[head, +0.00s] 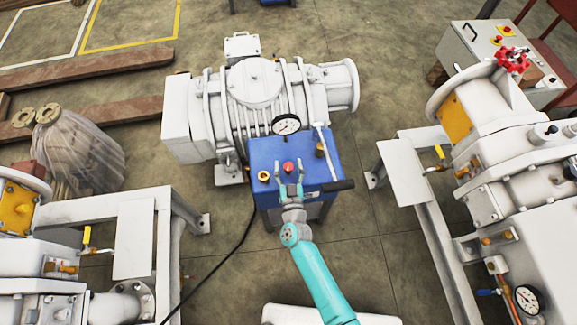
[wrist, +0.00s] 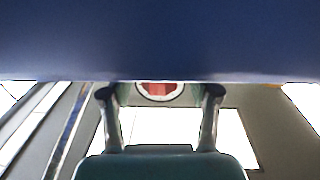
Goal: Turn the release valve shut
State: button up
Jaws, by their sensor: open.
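A blue box (head: 265,150) stands in front of the white pump in the head view. A small brass fitting (head: 320,148) sits by a white upright pipe; I cannot tell which part is the release valve. My gripper (head: 289,180) is open and empty, its fingers on both sides of the red button in the picture. In the wrist view, a blue surface (wrist: 160,40) fills the top, and a red round part (wrist: 158,90) shows between the fingers.
The white pump (head: 255,85) with a pressure gauge (head: 286,124) stands behind the box. White machines on frames (head: 150,240) flank it left and right. A black cable (head: 222,262) runs across the floor. Bare floor lies between box and right frame.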

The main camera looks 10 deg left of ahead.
grip_shut()
jog(key=shift+a+m+h, duration=0.15)
jog(key=shift+m+h, duration=0.45)
jog(key=shift+h, duration=0.4)
jog(key=shift+m+h, duration=1.4)
jog(key=shift+h, duration=0.8)
jog(key=shift+m+h, duration=0.7)
jog(key=shift+h, duration=0.6)
grip_release()
